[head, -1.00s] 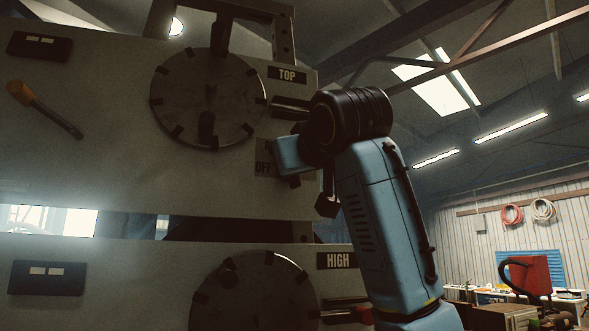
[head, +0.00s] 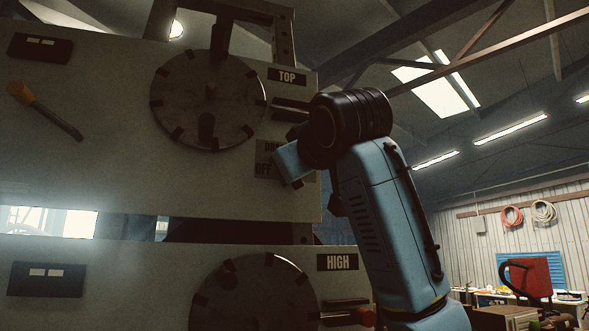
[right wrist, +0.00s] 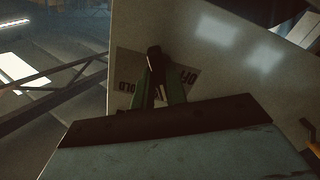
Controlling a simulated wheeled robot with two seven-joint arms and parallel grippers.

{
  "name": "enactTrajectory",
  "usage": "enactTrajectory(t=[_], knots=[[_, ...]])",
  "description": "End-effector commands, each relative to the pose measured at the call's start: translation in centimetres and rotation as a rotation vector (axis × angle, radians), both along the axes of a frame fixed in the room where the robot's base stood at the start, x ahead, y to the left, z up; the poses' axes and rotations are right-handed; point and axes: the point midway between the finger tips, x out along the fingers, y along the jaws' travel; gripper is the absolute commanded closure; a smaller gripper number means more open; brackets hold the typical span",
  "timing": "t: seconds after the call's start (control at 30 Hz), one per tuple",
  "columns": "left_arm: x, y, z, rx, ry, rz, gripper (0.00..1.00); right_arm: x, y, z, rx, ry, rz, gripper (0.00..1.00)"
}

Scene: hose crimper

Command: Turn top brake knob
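In the head view, a plate lettered OFF (head: 264,169) is on the upper panel, below the TOP label (head: 287,77). My right arm partly covers this spot, and no knob shows clearly there. In the right wrist view, the same plate (right wrist: 128,65) appears upside down, with a dark knob-like piece (right wrist: 153,54) in front of it. My right gripper (right wrist: 158,78) has its greenish fingers on either side just below that piece. Whether they touch or grip it is unclear. My left gripper is out of view.
A large notched disc (head: 210,88) is left of the TOP label, and a similar one (head: 253,295) is by the HIGH label (head: 337,262). A red object (head: 530,276) stands far right.

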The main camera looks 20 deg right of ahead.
Motion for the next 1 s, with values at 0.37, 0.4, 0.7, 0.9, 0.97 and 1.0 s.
enactTrajectory(t=[0.37,0.4,0.7,0.9,0.97,1.0], knots=[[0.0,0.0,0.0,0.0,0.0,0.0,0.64,0.0,0.0,0.0,0.001,-0.001,0.001,0.65],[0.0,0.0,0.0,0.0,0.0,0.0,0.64,0.0,0.0,0.0,0.001,-0.001,0.001,0.65],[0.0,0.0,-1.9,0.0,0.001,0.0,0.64,-3.6,-0.1,-0.2,0.002,-0.006,0.002,0.65],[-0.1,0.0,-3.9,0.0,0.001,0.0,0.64,-8.3,-0.3,-0.3,0.001,-0.007,0.0,0.65],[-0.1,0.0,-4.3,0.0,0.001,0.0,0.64,-9.5,-0.3,-0.2,0.001,-0.006,0.001,0.65],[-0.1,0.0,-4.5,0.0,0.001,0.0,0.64,-10.3,-0.3,-0.2,0.001,-0.007,0.002,0.65]])
